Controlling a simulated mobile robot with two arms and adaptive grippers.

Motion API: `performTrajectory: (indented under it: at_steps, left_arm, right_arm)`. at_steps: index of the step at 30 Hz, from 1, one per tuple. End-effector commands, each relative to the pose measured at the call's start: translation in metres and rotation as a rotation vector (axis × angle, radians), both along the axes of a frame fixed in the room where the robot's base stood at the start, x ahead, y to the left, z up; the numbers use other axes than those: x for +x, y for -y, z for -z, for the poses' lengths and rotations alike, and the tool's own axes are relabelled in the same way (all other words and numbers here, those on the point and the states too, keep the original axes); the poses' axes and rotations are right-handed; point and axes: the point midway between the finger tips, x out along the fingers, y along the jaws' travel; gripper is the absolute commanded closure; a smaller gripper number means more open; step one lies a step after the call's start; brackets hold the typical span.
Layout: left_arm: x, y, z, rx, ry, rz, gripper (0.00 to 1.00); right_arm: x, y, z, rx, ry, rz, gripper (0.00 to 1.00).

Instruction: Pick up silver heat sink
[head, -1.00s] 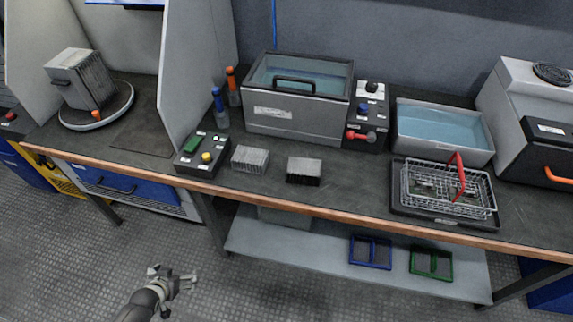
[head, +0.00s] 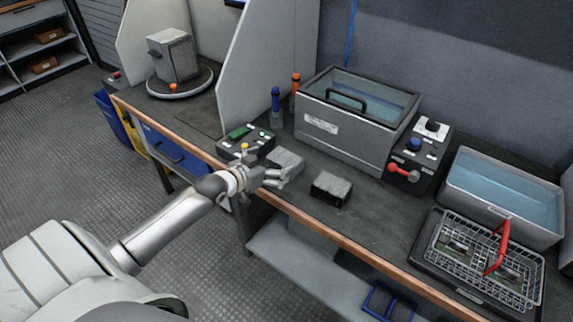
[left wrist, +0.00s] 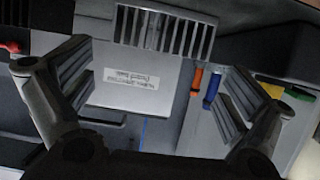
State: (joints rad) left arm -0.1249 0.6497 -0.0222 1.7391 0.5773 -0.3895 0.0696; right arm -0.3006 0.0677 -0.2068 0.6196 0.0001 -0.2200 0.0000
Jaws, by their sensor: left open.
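The silver heat sink (head: 287,160) sits on the dark bench top, right of the black control box. A second heat sink with a black lower part (head: 331,188) sits to its right. My left gripper (head: 283,176) is open at the near side of the silver heat sink and overlaps its front in the head view. In the left wrist view the open fingers (left wrist: 162,68) stand apart, with a finned heat sink (left wrist: 165,30) at the top, beyond them; nothing is between the pads. Contact cannot be told. My right gripper is not in view.
The control box (head: 246,145) with a yellow button stands close on the left. Behind are a lidded bath (head: 350,137) and blue and orange bottles. A wire basket (head: 470,250) and water tray (head: 505,190) are right. The wooden bench edge (head: 345,245) runs in front.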

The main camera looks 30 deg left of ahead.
Motion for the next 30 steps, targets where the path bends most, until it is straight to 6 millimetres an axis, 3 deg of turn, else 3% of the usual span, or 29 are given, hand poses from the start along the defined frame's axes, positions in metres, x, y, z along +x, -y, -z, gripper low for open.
performTrajectory:
  at_steps: [8, 18, 28, 30]
  left_arm:
    - [0.016, 0.002, 0.008, 0.0, 0.0, 0.0, 0.0]
    - [0.053, 0.005, 0.028, 0.001, 0.001, -0.001, 0.0]
    - [0.057, 0.005, 0.03, 0.002, 0.0, 0.001, 0.0]
    - [0.057, 0.005, 0.03, 0.002, 0.0, 0.001, 0.09]
  right_arm:
    - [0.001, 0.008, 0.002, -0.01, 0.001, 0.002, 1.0]
    - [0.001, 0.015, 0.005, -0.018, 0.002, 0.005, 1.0]
    - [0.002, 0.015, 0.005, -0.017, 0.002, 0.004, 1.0]
    - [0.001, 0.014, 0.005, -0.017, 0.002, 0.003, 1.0]
